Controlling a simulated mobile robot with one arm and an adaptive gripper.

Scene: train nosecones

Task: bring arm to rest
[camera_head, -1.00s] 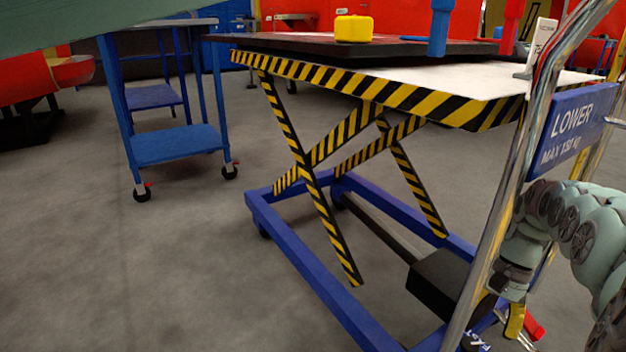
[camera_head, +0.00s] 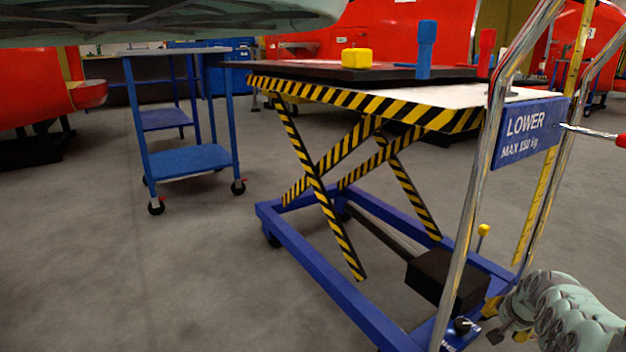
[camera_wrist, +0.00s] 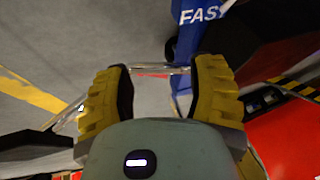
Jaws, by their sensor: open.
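My gripper shows in the wrist view (camera_wrist: 165,95) with its two yellow, ribbed fingers spread apart. Nothing sits between the fingers except a shiny metal bar seen beyond them; I cannot tell its distance. In the head view my gripper (camera_head: 500,325) is small and partly hidden low at the right, beside the lift table's handle. My pale green arm folds behind it at the lower right corner.
A blue trolley (camera_head: 185,160) stands left.

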